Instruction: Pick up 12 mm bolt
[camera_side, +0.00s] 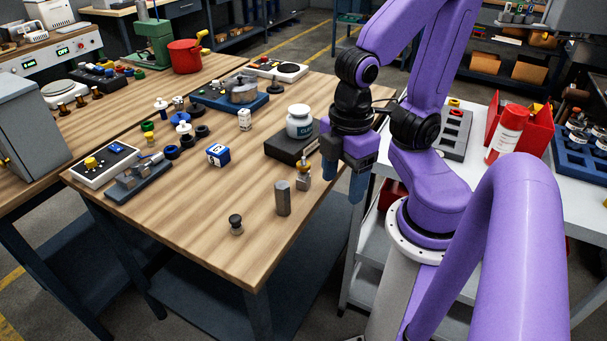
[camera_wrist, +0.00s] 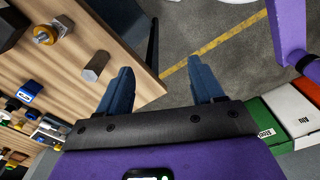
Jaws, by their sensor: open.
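My gripper (camera_side: 350,178) hangs beyond the right edge of the wooden table, fingers pointing down. In the wrist view my gripper (camera_wrist: 160,72) is open and empty, with floor between its blue fingers. No piece is clearly marked as the 12 mm bolt. A grey hexagonal piece (camera_side: 283,198) stands upright near the table's right edge; it also shows in the wrist view (camera_wrist: 97,66), left of the fingers and apart from them. A small dark-headed piece (camera_side: 236,222) stands nearer the front edge. A metal piece with a yellow collar (camera_side: 303,172) stands behind the hexagonal one.
A dark block (camera_side: 284,149) carries a white jar (camera_side: 299,121) close to my gripper. A blue-and-white box (camera_side: 218,155) stands mid-table, with several small knobs and rings beyond it. The wooden table (camera_side: 190,205) is bare at its front. A white cart (camera_side: 475,187) stands on the right.

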